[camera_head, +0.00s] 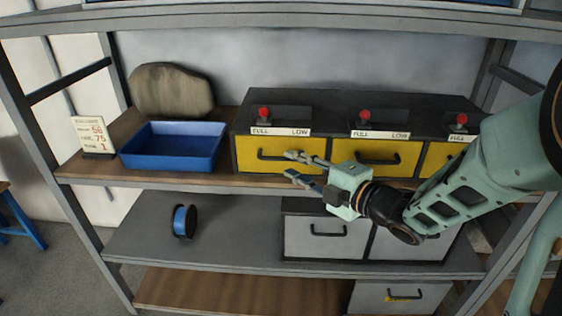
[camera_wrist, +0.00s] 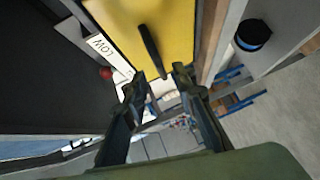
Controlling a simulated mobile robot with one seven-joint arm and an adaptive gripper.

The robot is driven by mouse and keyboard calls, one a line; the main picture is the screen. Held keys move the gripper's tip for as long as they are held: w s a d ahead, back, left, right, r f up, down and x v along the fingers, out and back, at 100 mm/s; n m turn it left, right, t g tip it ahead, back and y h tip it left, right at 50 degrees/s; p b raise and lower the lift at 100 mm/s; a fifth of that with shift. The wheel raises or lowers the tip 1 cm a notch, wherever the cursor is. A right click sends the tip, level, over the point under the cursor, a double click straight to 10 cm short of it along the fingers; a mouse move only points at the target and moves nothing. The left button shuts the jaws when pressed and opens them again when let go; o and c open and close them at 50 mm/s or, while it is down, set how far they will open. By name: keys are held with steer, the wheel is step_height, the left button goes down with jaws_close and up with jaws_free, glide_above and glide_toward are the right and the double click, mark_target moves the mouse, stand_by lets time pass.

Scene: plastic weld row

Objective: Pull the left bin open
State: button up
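The left bin (camera_head: 248,154) is a yellow drawer front with a black handle (camera_head: 275,156), in the dark cabinet on the wooden shelf. It looks shut, level with the yellow bins beside it. My gripper (camera_head: 293,165) is open in front of the right part of this bin, its two fingers apart and empty. In the wrist view a yellow front (camera_wrist: 170,18) with a black bar handle (camera_wrist: 150,50) lies ahead of the open fingers (camera_wrist: 160,74). The handle's near end is close to the left fingertip; I cannot tell whether they touch.
Other yellow bins (camera_head: 362,150) continue to the right, under red knobs (camera_head: 365,115). A blue tray (camera_head: 172,146), a sign card (camera_head: 92,135) and a brown cushion-like object (camera_head: 170,90) stand left. A blue spool (camera_head: 184,221) and white drawers (camera_head: 325,239) are on the lower shelf.

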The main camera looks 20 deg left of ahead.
mark_target(283, 160)
steer(key=x, duration=0.5)
steer(key=shift+w+a, duration=0.15)
steer(key=shift+a, duration=0.1)
jaws_close()
